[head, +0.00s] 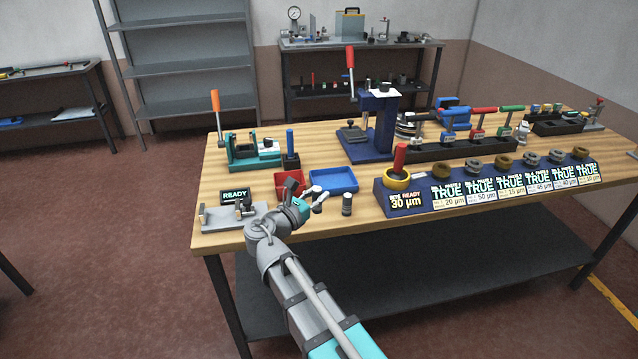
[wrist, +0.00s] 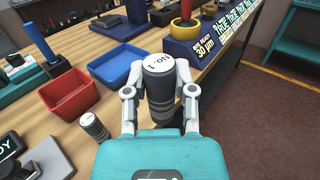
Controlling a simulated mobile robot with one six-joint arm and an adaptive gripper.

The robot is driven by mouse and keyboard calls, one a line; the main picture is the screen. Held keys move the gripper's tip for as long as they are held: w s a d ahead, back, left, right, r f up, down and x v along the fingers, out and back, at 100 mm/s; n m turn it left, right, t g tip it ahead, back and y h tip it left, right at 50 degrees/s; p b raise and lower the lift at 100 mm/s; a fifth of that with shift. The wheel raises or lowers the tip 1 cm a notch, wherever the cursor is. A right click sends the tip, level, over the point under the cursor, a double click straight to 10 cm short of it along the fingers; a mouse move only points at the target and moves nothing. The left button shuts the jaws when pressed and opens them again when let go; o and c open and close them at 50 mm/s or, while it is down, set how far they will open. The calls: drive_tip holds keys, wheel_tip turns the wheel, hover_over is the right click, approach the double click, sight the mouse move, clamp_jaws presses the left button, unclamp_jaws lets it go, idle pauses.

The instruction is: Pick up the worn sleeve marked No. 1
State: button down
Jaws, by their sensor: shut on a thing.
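The worn sleeve marked No. 1 (wrist: 160,84) is a dark grey cylinder with a white top reading "No. 1". In the wrist view it is upright between the two fingers of my gripper (wrist: 160,100), which is shut on it. Its lower end is partly hidden by the gripper. In the head view a dark cylinder (head: 347,204), which looks like this sleeve, shows just right of my gripper (head: 324,201), near the table's front edge. I cannot tell whether its base touches the table.
A smaller grey cylinder (wrist: 93,127) with a marked top stands by the red tray (wrist: 68,94). The blue tray (head: 333,180) is behind the sleeve. The blue stand (head: 398,209) with a yellow ring and display is to the right. A READY box (head: 235,196) is at left.

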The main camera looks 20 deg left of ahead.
sight(315, 199)
drive_tip(key=shift+s+d+r+p, duration=0.15)
drive_tip(key=shift+s+r+p, duration=0.1)
drive_tip(key=shift+s, duration=0.3)
drive_tip(key=shift+s+d+r+p, duration=0.1)
drive_tip(key=shift+s+r, duration=0.2)
drive_tip(key=shift+s, duration=0.25)
drive_tip(key=shift+s+d+r+p, duration=0.15)
drive_tip(key=shift+s+r+p, duration=0.1)
drive_tip(key=shift+s, duration=0.3)
